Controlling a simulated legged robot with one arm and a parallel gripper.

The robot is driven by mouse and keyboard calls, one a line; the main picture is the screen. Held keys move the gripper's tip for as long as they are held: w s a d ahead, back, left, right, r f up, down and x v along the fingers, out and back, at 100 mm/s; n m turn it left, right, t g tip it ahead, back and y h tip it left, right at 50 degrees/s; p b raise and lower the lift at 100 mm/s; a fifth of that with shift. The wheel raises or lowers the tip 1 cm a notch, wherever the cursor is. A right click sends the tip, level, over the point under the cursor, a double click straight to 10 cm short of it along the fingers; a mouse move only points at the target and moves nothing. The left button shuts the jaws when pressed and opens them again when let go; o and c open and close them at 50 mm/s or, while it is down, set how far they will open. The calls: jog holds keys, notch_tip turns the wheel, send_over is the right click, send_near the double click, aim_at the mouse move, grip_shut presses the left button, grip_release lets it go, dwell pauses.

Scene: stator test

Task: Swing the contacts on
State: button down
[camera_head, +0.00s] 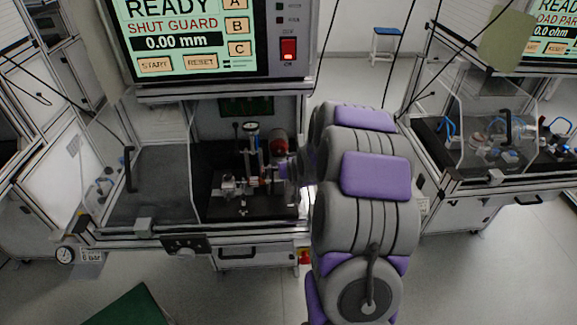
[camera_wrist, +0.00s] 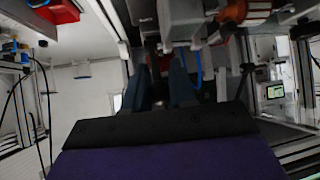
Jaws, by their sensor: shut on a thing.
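In the head view a small fixture (camera_head: 240,182) stands on a dark plate inside the open front of the test station. A dial gauge (camera_head: 251,127) sits on its post and a dark red round part (camera_head: 279,141) is beside it. My gripper (camera_head: 286,172) reaches in from the right, at the fixture's right side, its tips mostly hidden by the arm. In the wrist view my gripper (camera_wrist: 158,92) has its dark fingers closed on a narrow dark part (camera_wrist: 157,72), close under grey blocks (camera_wrist: 181,18). A copper-orange wound part (camera_wrist: 246,12) is near the top. I cannot tell which piece is the contacts.
The station's screen (camera_head: 185,30) reads READY, SHUT GUARD, 0.00 mm. A clear guard panel with a black handle (camera_head: 129,168) stands to the left. A red lit switch (camera_head: 289,48) is beside the screen. A second station (camera_head: 490,190) stands at the right, with floor between.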

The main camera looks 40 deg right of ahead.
jog(key=shift+s+f, duration=0.1)
jog(key=shift+f, duration=0.1)
jog(key=c, duration=1.3)
grip_release()
jog(key=o, duration=0.4)
jog(key=shift+d+r, duration=0.1)
jog(key=shift+d, duration=0.1)
jog(key=shift+c, duration=0.2)
jog(key=b+v, duration=0.1)
jog(key=v, duration=1.6)
jog(key=shift+r, duration=0.15)
